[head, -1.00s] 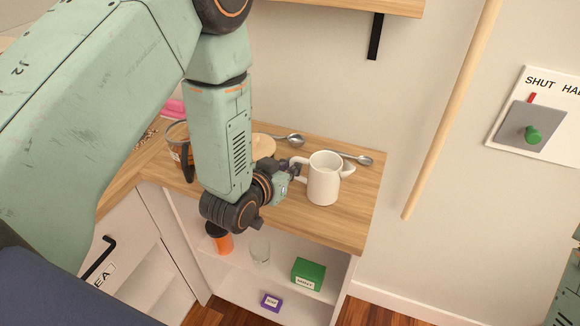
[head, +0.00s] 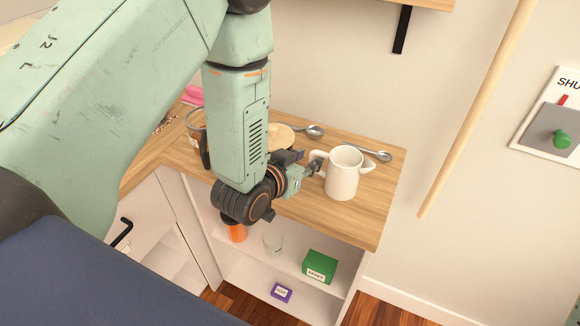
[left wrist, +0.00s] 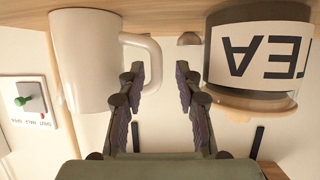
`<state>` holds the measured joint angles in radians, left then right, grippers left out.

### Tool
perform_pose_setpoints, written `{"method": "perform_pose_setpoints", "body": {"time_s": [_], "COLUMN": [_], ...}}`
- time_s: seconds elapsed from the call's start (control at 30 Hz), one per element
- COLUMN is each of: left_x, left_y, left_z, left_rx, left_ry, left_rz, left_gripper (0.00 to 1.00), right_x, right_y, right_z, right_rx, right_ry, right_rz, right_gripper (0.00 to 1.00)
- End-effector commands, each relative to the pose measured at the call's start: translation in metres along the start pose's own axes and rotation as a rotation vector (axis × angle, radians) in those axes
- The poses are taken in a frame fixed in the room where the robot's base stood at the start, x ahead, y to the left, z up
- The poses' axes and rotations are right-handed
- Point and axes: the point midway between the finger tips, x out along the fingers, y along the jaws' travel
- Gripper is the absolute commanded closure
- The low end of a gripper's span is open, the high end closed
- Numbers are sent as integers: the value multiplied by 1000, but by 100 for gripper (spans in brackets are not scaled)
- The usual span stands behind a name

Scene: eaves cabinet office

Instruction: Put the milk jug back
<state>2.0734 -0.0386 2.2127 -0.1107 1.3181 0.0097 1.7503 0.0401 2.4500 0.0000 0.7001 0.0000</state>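The white milk jug (head: 343,174) stands upright on the wooden counter (head: 375,205) near its right end, with its spout to the right and its handle to the left. My left gripper (head: 314,168) is at the handle side of the jug. In the left wrist view, which is upside down, the jug (left wrist: 85,65) is at the left. My left gripper (left wrist: 160,95) has its fingers apart there. The handle's outer bend shows by one finger, which covers part of it; I cannot tell whether they touch. My right gripper is out of view.
A jar labelled TEA (left wrist: 258,55) stands close to the other finger. Two spoons (head: 312,131) (head: 377,154) lie behind the jug. A glass vessel (head: 194,122) is left of my arm.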

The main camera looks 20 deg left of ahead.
Motion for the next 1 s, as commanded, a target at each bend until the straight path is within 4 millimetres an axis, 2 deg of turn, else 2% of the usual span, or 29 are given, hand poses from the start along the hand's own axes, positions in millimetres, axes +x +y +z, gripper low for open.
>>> {"method": "perform_pose_setpoints", "body": {"time_s": [0.37,0.4,0.63,1.0], "left_x": [-76,-81,-99,-105], "left_y": [0,0,0,0], "left_z": [0,-1,-2,1], "left_rx": [-4,-2,-1,0], "left_ry": [-1,-4,-1,-3], "left_rz": [-1,0,0,0], "left_gripper": [66,66,66,66], "right_x": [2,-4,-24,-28], "right_y": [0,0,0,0], "right_z": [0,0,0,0], "right_rx": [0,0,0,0], "right_ry": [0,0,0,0], "right_rz": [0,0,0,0], "right_gripper": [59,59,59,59]}}
